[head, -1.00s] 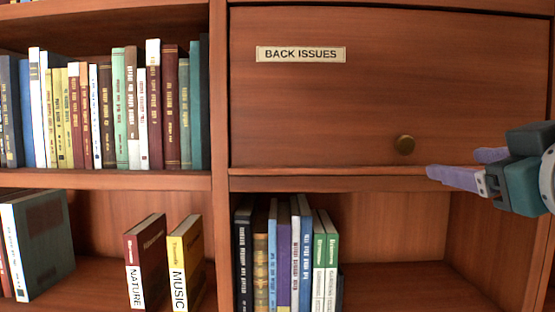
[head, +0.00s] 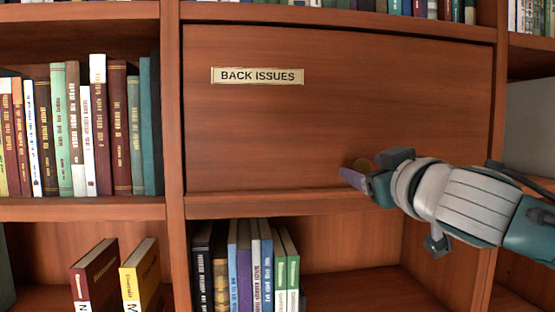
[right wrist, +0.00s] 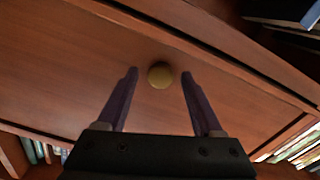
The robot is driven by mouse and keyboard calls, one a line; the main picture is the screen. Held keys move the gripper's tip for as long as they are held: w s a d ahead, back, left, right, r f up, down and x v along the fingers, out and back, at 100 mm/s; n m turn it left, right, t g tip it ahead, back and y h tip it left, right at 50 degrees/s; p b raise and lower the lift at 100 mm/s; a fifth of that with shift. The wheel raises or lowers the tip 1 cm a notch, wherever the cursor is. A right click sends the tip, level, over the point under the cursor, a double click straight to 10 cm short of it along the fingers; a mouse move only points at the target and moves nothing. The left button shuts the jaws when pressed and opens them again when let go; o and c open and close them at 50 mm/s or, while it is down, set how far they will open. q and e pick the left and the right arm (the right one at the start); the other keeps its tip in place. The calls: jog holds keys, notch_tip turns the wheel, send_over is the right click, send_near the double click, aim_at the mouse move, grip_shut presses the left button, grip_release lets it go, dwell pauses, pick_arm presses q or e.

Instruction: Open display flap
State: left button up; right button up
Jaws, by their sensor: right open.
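The display flap (head: 330,110) is a closed reddish-brown wooden panel with a "BACK ISSUES" label (head: 257,76) at its upper left. Its round brass knob (head: 362,165) sits low on the panel and is mostly hidden behind my right gripper (head: 352,176) in the head view. In the right wrist view the knob (right wrist: 160,75) shows whole, between and just beyond the tips of the open purple fingers (right wrist: 158,82). I cannot tell whether the fingers touch it. My left gripper is not in view.
An open shelf below the flap holds several upright books (head: 245,265) at its left; its right part is empty. A full row of books (head: 80,130) stands left of the divider. Red and yellow books (head: 140,275) stand at the lower left. More books line the shelf above.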

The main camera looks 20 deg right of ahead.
jog(key=shift+w, duration=0.15)
grip_shut()
dwell(0.5)
dwell(0.9)
